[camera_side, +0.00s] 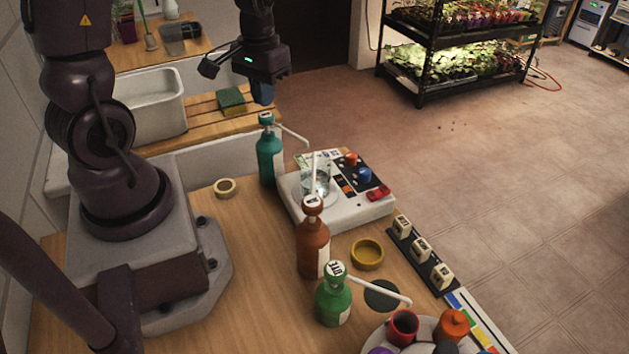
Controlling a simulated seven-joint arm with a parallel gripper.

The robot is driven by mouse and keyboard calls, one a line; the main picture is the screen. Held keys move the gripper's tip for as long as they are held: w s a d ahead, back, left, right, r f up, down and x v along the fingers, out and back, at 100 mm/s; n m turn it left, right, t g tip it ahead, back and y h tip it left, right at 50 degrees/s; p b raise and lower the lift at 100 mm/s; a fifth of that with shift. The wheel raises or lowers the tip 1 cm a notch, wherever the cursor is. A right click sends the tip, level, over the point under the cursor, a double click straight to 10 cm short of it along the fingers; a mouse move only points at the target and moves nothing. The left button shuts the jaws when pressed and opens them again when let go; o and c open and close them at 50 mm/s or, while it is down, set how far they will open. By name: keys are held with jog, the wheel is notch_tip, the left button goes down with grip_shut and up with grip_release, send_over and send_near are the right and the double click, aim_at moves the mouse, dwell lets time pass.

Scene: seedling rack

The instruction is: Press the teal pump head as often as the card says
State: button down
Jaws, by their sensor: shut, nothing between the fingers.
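The teal pump bottle (268,163) stands upright on the wooden table, with its teal pump head (266,118) on top and a pale spout pointing right. My gripper (263,98) is shut and empty, pointing down right above the pump head. A small gap seems to show between the fingertips and the head, but I cannot tell for certain whether they touch. No card with a readable number can be made out. A striped coloured sheet (478,322) lies at the lower right, partly hidden.
A brown pump bottle (312,247) and a green pump bottle (333,302) stand nearer the camera. A white device (345,212) with a clear beaker (316,180) sits right of the teal bottle. A tape roll (225,187) and yellow dish (367,254) lie on the table.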

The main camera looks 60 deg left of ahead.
aim_at(266, 114)
dwell(0.4)
jog(key=shift+f, duration=1.8)
jog(key=shift+r, duration=1.8)
jog(key=shift+f, duration=0.1)
jog(key=shift+f, duration=1.75)
jog(key=shift+r, duration=1.85)
